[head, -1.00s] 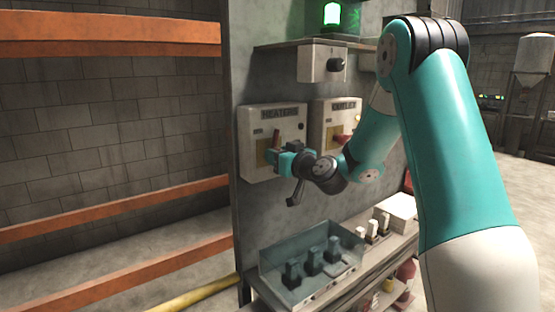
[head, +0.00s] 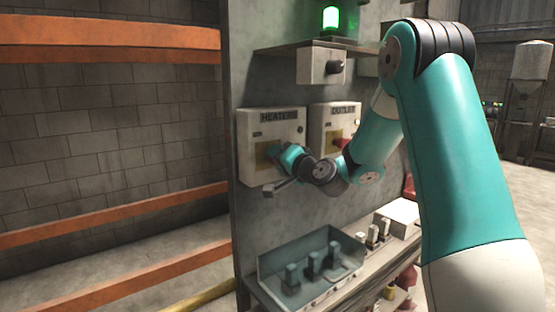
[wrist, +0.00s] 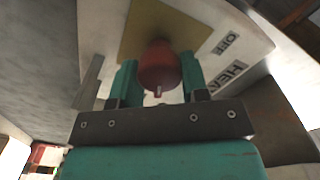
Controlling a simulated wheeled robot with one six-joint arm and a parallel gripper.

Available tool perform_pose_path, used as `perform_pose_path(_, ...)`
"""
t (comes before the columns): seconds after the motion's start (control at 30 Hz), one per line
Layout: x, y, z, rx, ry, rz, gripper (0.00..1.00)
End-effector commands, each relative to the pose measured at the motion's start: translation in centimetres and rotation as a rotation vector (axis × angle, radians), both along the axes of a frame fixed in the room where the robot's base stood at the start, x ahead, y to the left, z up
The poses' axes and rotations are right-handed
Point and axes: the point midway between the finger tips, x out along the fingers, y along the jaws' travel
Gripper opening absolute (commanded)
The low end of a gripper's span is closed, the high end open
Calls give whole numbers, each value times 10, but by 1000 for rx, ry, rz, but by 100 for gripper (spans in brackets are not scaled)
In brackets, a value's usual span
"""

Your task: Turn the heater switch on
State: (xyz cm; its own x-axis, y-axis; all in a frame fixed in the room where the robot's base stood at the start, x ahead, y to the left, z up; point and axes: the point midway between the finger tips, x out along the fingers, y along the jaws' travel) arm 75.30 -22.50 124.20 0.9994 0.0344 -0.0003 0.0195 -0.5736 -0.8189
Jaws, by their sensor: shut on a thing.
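The HEATERS box (head: 285,128) is a pale switch box on the grey panel. In the wrist view its yellow plate (wrist: 135,40), an OFF label and part of the heater label show. The red switch handle (wrist: 160,68) sits between the two teal fingers of my gripper (wrist: 158,80), which is shut on it. In the head view my gripper (head: 276,151) is at the front of the HEATERS box and hides the handle, so its exact angle is unclear there.
An OUTLET box (head: 343,114) with a red handle is close on the right. A small box with a black knob (head: 335,66) and a lit green lamp (head: 331,17) are above. A tray with several switch-like pieces (head: 312,264) is below.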

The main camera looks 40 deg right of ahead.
Motion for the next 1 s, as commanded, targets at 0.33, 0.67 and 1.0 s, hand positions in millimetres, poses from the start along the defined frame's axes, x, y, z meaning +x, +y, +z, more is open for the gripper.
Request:
perform_pose_path(0.33, 0, -1, 0, 259, 9, -2, 18)
perform_pose_path(0.67, 0, -1, 0, 382, 12, -2, 18)
perform_pose_path(1.0, 0, -1, -1, 404, 13, -2, 18)
